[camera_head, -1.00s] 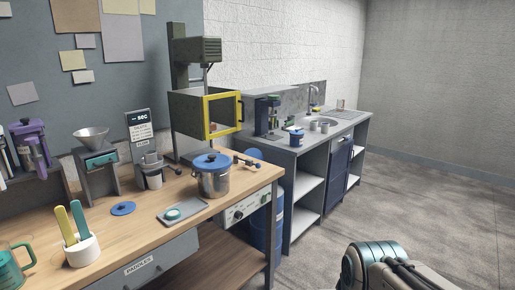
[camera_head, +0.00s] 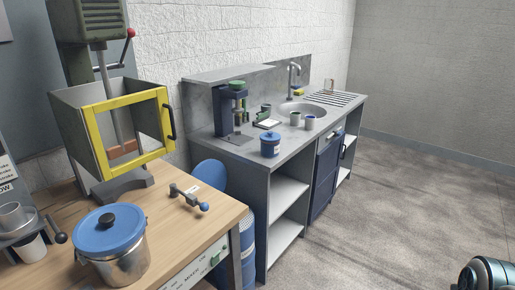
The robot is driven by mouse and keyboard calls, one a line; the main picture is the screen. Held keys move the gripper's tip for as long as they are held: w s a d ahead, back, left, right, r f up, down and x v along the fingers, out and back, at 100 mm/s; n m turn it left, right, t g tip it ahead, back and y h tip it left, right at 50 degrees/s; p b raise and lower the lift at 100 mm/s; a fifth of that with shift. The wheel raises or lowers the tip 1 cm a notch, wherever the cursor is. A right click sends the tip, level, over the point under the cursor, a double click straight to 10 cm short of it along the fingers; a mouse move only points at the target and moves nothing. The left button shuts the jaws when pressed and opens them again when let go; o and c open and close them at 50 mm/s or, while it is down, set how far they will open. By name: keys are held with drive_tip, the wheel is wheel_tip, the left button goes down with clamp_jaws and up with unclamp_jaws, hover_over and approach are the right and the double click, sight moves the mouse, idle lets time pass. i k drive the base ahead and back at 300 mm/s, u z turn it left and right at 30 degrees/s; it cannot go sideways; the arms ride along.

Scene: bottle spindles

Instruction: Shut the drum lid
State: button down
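A blue drum (camera_head: 248,258) stands on the floor between the wooden bench and the grey sink counter. The bench end hides much of it. A round blue lid (camera_head: 209,174) stands raised and tilted up behind the bench's far edge, above the drum. Its lower part and its joint to the drum are hidden. My gripper is out of view. Only a teal and silver part of my arm shows at the bottom right corner.
A steel pot with a blue lid (camera_head: 107,230), a small clamp-like tool (camera_head: 188,197) and a yellow-framed guard (camera_head: 127,130) are on the bench (camera_head: 165,240). The sink counter (camera_head: 250,148) holds a blue-lidded jar (camera_head: 270,145) and cups. The floor (camera_head: 390,220) at right is open.

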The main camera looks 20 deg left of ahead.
sight(212, 172)
drive_tip(key=u, duration=0.2)
drive_tip(key=i, duration=1.3)
drive_tip(key=u, duration=1.55)
drive_tip(key=i, duration=0.85)
drive_tip(key=u, duration=0.8)
